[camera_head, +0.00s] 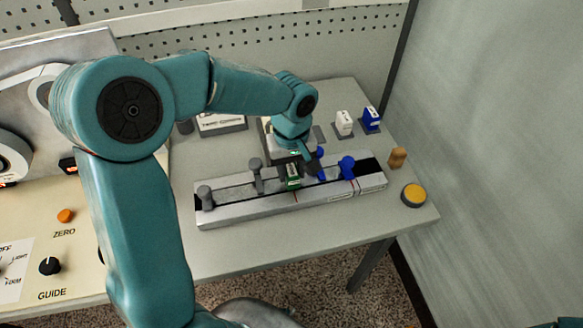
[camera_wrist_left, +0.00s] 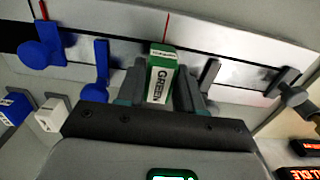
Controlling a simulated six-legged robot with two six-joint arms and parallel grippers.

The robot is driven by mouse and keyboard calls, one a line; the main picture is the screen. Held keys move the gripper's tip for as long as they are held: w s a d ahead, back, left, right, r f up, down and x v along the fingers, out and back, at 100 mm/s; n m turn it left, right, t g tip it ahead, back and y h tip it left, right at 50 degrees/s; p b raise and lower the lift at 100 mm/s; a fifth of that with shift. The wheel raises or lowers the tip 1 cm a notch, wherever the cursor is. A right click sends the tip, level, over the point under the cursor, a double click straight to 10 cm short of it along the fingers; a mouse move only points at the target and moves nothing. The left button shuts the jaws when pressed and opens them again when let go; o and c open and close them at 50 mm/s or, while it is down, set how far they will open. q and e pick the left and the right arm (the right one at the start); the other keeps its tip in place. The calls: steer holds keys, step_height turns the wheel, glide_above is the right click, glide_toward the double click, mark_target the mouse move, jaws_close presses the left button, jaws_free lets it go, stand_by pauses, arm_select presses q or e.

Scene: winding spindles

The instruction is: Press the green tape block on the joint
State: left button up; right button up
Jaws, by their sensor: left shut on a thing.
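The green tape block (camera_head: 293,177), with a white face lettered GREEN, is held upright at the splicing rail (camera_head: 240,208). In the left wrist view the block (camera_wrist_left: 162,62) sits between the two fingers of my left gripper (camera_wrist_left: 160,88), which is shut on it. A red line (camera_wrist_left: 166,28) on the rail lies just beyond the block, nearly in line with it. I cannot tell whether the block touches the rail. The joint itself is not clearly visible, near or under the block.
Blue clamps (camera_head: 347,167) stand on the rail right of the block and grey clamps (camera_head: 256,176) left of it. A white block (camera_head: 344,123) and a blue block (camera_head: 371,119) stand behind. A yellow button (camera_head: 413,195) is at the table's right corner.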

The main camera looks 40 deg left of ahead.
arm_select(q)
steer(key=shift+r+p, duration=2.75)
steer(key=shift+r, duration=1.2)
